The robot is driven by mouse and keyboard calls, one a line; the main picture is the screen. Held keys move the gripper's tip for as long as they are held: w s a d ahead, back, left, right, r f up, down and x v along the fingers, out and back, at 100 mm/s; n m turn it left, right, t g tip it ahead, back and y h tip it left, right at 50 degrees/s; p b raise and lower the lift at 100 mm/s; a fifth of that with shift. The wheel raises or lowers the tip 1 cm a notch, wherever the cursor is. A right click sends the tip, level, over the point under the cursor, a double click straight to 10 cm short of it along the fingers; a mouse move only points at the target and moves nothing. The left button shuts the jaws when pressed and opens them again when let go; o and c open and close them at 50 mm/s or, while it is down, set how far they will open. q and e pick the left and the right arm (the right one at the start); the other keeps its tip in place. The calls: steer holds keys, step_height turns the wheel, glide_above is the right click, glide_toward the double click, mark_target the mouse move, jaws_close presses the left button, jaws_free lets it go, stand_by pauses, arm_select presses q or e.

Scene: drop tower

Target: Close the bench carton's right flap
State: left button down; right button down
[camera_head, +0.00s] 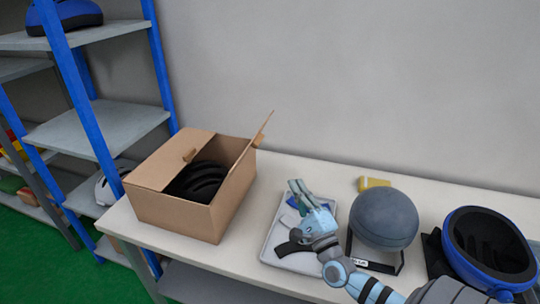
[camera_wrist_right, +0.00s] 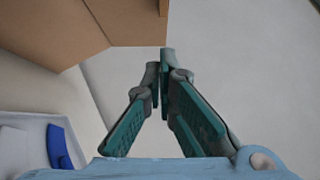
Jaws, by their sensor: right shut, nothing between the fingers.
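The open brown carton (camera_head: 178,213) stands on the bench with a black helmet (camera_head: 200,180) inside. Its left flap (camera_head: 168,158) lies folded inward over part of the opening. Its right flap (camera_head: 263,130) stands up, tilted outward, at the right rim. My right gripper (camera_head: 297,187) is shut and empty, to the right of the carton and above a tray. In the right wrist view the shut fingertips (camera_wrist_right: 160,68) are just below a brown carton panel (camera_wrist_right: 120,18); I cannot tell whether they touch it. My left gripper is not in view.
A light tray (camera_head: 270,240) with blue and dark items lies below my right gripper. A grey round object (camera_head: 385,218) on a stand, a blue helmet (camera_head: 490,245) and a yellow item (camera_head: 374,183) are to the right. A blue-framed shelf (camera_head: 95,125) stands left.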

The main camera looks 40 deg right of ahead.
steer(key=a+r+x, duration=0.1)
steer(key=a+x, duration=0.1)
steer(key=x, duration=1)
steer(key=shift+w+a+p, duration=0.2)
steer(key=shift+a+p, duration=0.2)
steer(key=shift+a, duration=0.15)
steer(key=shift+d, duration=0.1)
